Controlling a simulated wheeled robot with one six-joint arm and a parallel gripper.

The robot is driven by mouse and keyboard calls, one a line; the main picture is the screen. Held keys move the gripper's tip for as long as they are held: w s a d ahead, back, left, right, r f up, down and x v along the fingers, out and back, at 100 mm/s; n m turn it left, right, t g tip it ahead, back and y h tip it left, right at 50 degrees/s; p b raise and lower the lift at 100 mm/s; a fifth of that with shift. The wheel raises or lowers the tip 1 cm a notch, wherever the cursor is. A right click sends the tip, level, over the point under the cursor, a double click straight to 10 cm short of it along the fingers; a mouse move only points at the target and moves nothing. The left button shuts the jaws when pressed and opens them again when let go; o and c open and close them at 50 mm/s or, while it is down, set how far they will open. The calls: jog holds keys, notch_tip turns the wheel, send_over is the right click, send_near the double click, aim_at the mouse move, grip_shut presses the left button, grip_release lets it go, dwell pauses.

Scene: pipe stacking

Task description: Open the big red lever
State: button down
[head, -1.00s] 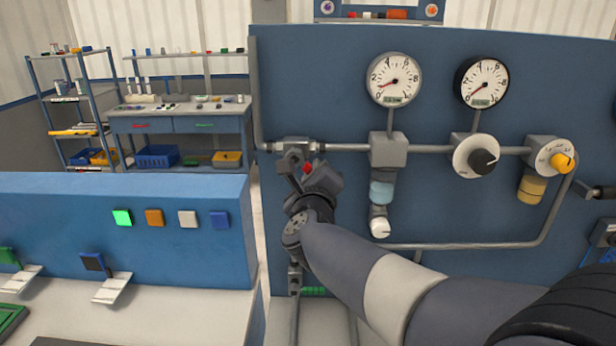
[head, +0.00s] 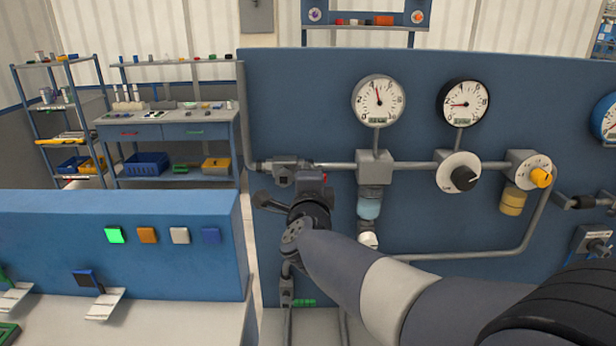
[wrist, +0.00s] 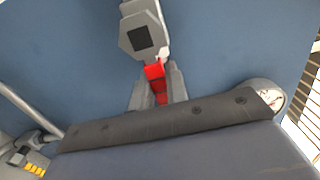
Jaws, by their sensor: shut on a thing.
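The big red lever (wrist: 155,72) shows in the wrist view below a grey valve body (wrist: 144,38) with a dark square face. My gripper (wrist: 158,84) is shut on the lever, one grey finger on each side of it. In the head view my gripper (head: 308,184) is just below the grey valve block (head: 292,164) at the left end of the pipe. My own gripper and wrist hide the lever there.
A blue panel (head: 300,90) carries a white-rimmed gauge (head: 378,101), a black-rimmed gauge (head: 463,104), a black knob (head: 465,178) and a yellow knob (head: 541,177). A blue console (head: 70,220) with coloured buttons stands at the left.

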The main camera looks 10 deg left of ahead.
jog(key=shift+r, duration=0.15)
dwell(0.3)
jog(key=c, duration=1.4)
grip_release()
jog(key=b+v, duration=0.2)
jog(key=v, duration=0.9)
jog(key=shift+a, duration=0.1)
jog(key=shift+w, duration=0.1)
jog(key=p+x, duration=0.2)
jog(key=x, duration=0.9)
